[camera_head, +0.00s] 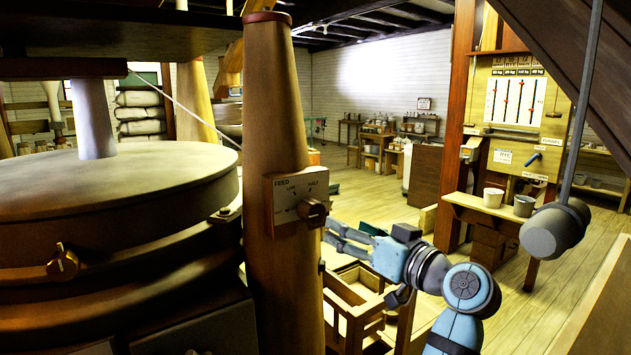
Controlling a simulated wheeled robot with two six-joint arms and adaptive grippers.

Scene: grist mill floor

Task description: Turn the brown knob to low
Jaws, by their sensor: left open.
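The brown knob (313,212) sits on a pale panel (286,203) marked FEED, fixed to a tapered wooden post. Marks reading LOW and HALF show on the panel. Which mark the knob points to is too small to tell. My left gripper (330,232) is open and empty, just right of the post and a little below and to the right of the knob. Its fingers point left and do not appear to hold the knob. My right gripper is not in view.
The post (281,110) stands beside a large round millstone casing (110,195) with a brass knob (62,264). A wooden crate frame (350,300) lies below my gripper. A grey cylinder (553,230) hangs at right. A bench with buckets (493,198) stands behind.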

